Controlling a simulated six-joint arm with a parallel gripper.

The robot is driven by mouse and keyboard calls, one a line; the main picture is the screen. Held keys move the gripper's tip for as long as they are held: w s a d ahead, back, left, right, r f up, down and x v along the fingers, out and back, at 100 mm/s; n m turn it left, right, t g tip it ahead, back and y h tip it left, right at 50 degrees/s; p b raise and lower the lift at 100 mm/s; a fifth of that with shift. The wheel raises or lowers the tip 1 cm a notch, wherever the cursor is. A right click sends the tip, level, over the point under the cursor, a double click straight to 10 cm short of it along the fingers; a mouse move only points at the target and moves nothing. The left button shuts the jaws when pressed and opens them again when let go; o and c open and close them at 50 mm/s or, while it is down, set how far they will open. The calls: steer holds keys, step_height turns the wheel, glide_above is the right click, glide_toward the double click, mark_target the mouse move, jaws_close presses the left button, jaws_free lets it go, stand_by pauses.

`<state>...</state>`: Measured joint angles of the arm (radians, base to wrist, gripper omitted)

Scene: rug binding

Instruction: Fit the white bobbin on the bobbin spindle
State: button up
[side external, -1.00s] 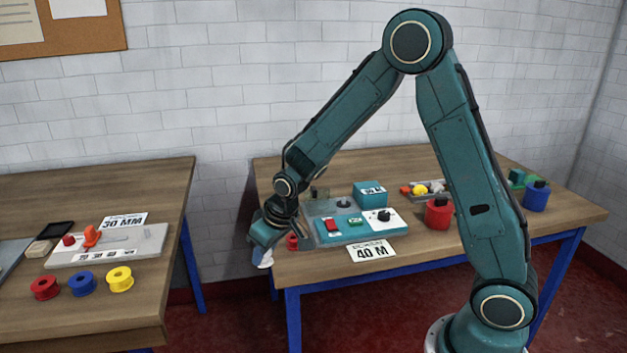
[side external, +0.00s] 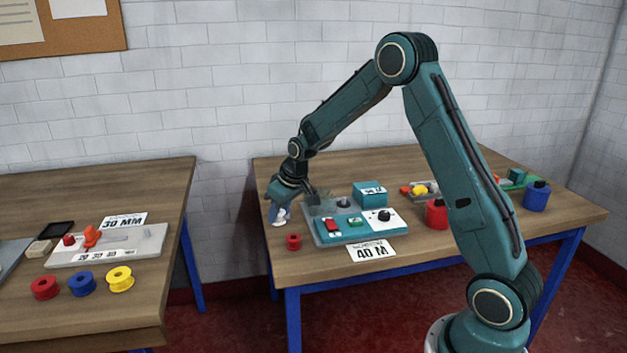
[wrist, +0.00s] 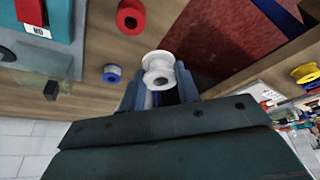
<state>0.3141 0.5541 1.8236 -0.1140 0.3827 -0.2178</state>
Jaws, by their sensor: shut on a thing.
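My gripper (side external: 276,210) is shut on the white bobbin (side external: 281,217) at the left end of the right-hand table. In the wrist view the white bobbin (wrist: 158,70) sits between the two blue-grey fingers, with its flanges and centre hole showing. The grey and teal machine (side external: 357,225) stands to the right of my gripper, and the held bobbin is apart from it. In the wrist view a dark post (wrist: 51,89) stands by the machine's clear plate (wrist: 38,62). I cannot tell for certain whether this post is the bobbin spindle.
A red bobbin (side external: 293,241) and a small blue bobbin (wrist: 112,73) lie on the table near the machine. A "40 M" card (side external: 371,251) lies in front. A red spool (side external: 437,214) and a blue spool (side external: 536,196) stand farther right. The left table (side external: 60,210) holds more bobbins.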

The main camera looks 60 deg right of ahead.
steer(key=d+r, duration=0.1)
steer(key=d, duration=1.4)
steer(key=r, duration=0.1)
glide_above(346, 204)
steer(key=shift+w+r, duration=0.1)
steer(key=shift+r, duration=0.05)
steer(key=shift+f, duration=2.9)
steer(key=shift+f, duration=1.85)
steer(key=o, duration=1)
steer(key=shift+o, duration=0.2)
steer(key=shift+d+r, duration=0.1)
steer(key=shift+r, duration=0.05)
